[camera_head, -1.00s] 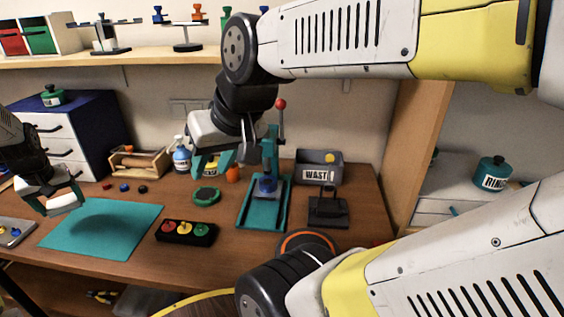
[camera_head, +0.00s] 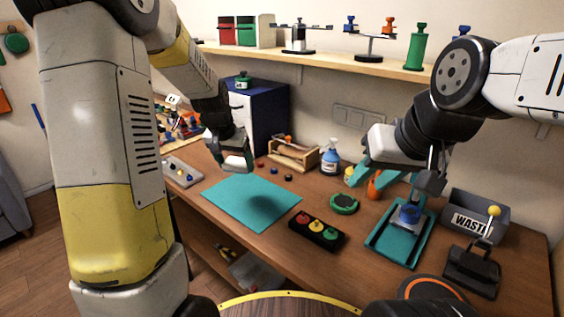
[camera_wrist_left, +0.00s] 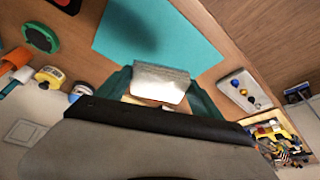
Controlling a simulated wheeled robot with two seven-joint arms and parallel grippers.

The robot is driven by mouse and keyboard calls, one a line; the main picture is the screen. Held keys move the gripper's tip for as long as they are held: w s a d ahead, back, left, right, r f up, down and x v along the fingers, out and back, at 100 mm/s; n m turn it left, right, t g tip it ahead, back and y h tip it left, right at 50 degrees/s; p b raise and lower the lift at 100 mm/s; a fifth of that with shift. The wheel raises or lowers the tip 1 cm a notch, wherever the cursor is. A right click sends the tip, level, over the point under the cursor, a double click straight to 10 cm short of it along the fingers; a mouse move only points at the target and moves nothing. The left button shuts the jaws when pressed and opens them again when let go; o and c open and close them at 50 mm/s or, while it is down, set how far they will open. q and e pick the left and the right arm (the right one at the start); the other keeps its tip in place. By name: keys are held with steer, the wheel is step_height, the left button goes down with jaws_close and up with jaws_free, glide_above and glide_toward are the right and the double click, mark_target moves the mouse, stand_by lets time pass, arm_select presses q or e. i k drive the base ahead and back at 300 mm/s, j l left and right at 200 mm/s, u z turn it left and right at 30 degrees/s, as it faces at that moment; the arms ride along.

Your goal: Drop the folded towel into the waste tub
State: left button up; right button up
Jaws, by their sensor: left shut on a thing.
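My left gripper (camera_head: 235,165) is shut at the back of the teal mat, above the bench. In the left wrist view its teal fingers (camera_wrist_left: 160,92) hold the pale grey-white folded towel (camera_wrist_left: 160,80) between them. The waste tub (camera_head: 467,226), a grey open box labelled WASTE, stands at the right back of the bench, well away from the left gripper. My right gripper (camera_head: 388,187) is open, with its fingers apart, above the bench between the green disc and the teal press.
A teal press (camera_head: 381,240) and a black device with a yellow-knobbed lever (camera_head: 472,268) stand near the tub. The teal mat (camera_head: 240,202) is clear.

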mark_target(464, 224)
steer(key=k+l, duration=0.2)
steer(key=k, duration=0.15)
steer(key=k+l, duration=0.15)
steer(key=k, duration=0.2)
steer(key=k+l+z, duration=0.1)
steer(key=z, duration=1.45)
steer(key=i+z, duration=0.2)
steer(key=i, duration=0.25)
